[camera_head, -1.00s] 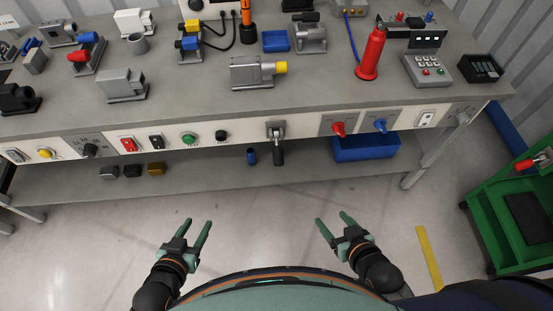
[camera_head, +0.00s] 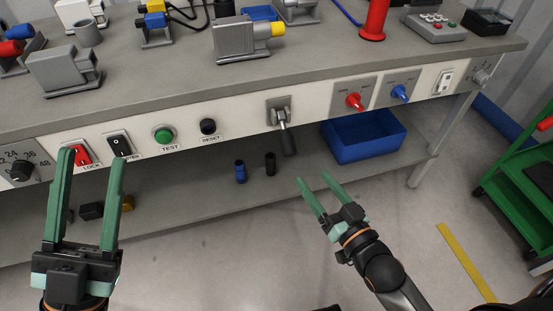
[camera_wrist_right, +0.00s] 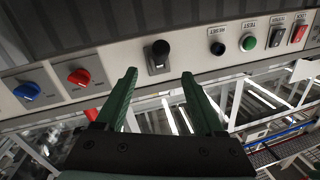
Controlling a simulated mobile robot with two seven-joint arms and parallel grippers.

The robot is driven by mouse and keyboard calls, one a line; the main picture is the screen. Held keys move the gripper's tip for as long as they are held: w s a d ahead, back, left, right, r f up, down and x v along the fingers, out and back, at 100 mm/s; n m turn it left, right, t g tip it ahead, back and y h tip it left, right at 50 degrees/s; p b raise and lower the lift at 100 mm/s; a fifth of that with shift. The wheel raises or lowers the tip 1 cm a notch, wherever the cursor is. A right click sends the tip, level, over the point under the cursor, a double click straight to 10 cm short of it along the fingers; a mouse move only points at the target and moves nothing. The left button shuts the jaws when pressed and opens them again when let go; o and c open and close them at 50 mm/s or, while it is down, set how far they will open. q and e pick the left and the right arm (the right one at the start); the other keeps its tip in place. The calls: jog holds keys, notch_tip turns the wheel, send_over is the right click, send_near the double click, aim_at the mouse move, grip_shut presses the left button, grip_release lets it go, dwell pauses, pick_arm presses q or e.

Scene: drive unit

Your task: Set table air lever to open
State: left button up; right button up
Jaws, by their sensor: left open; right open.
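A lever with a grey mount (camera_head: 279,108) and a black handle (camera_head: 288,143) sits on the table's white front panel; its handle hangs down and outward. It also shows in the right wrist view (camera_wrist_right: 160,48), ahead of the fingertips. To its right in the head view are a red valve handle (camera_head: 354,101) and a blue one (camera_head: 400,93), whose labels are too small to read. My right gripper (camera_head: 312,178) is open and empty, below and right of the black handle, apart from it. My left gripper (camera_head: 92,156) is open and empty, in front of the panel's left part.
Left of the lever are a reset button (camera_head: 208,126), a green test button (camera_head: 164,135), a black switch (camera_head: 119,144) and a red lock switch (camera_head: 82,154). A blue bin (camera_head: 365,137) stands on the lower shelf (camera_head: 210,195). A green cart (camera_head: 515,190) is at the right.

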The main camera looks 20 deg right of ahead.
aim_at(294, 153)
jog(key=b+x, duration=0.3)
jog(key=x, duration=0.9)
jog(key=shift+w+a+r, duration=0.1)
jog(key=shift+w, duration=0.15)
jog(key=shift+c, duration=0.3)
grip_shut()
dwell(0.9)
